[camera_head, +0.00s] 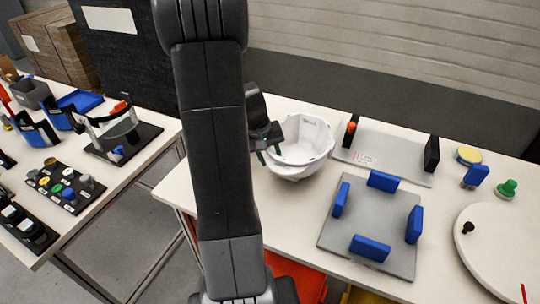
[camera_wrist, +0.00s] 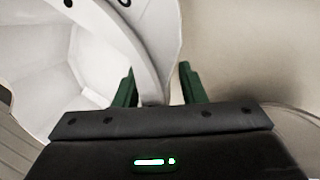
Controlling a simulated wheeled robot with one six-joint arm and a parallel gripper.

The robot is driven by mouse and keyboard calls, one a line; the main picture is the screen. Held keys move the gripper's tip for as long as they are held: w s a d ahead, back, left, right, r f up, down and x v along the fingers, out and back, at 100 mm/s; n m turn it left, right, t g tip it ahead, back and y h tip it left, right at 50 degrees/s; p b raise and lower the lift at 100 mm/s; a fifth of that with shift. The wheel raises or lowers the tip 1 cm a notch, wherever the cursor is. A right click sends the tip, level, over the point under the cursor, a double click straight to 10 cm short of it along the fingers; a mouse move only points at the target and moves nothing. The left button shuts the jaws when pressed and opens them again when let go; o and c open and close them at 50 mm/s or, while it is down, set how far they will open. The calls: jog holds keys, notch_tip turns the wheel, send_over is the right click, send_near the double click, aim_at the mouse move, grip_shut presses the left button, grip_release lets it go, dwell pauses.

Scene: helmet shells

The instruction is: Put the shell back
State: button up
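The white helmet shell (camera_head: 308,150) sits open side up, like a bowl, near the back of the table, left of the grey plate. My gripper (camera_head: 269,155) is at its left rim. In the wrist view the shell wall (camera_wrist: 150,42) runs down between the two green fingers of my gripper (camera_wrist: 158,82), with the left finger on the shell's inner side and the right finger outside. A gap shows between the right finger and the wall, so the gripper looks open. The grey plate with several blue blocks (camera_head: 370,212) is empty. My arm hides part of the table.
A grey stand with black end posts (camera_head: 385,153) lies behind the plate. A white round disc (camera_head: 500,245), a green knob (camera_head: 507,188) and a yellow round piece (camera_head: 468,155) are at right. A second table (camera_head: 105,185) at left carries trays and coloured knobs.

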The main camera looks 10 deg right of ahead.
jog(key=v, duration=1.2)
jog(key=shift+r+p, duration=0.15)
jog(key=shift+p, duration=0.15)
jog(key=x, duration=1.2)
notch_tip(320, 180, up, 2)
jog(key=shift+r, duration=0.8)
jog(key=shift+f, duration=0.1)
